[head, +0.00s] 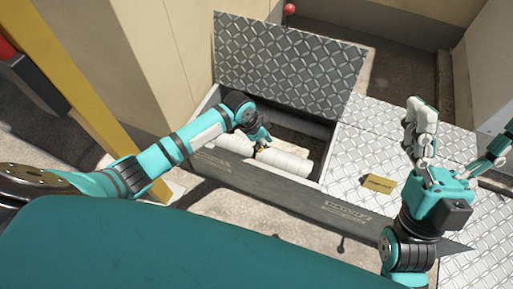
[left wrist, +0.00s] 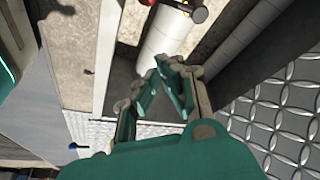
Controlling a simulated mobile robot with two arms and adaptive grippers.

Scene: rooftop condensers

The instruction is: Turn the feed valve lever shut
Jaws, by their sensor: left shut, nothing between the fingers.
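An open floor hatch holds a pale wrapped pipe (head: 285,161) with a small valve fitting on it. In the left wrist view the brass and black valve fitting (left wrist: 185,6) is at the top edge, with a bit of red beside it, cut off by the frame. The pipe (left wrist: 163,38) runs down from it. My left gripper (head: 262,143) reaches down into the hatch over the pipe and partly covers the fitting. In the left wrist view my left gripper (left wrist: 168,72) is shut and empty, apart from the valve. My right gripper (head: 455,135) is open and empty over the plates.
The raised tread-plate lid (head: 285,62) stands behind the hatch. The hatch's front wall (head: 300,195) is a long grey edge. A yellow tag (head: 379,183) lies on the tread plates to the right. A red ball (head: 290,9) is behind the lid. A yellow post (head: 85,100) stands left.

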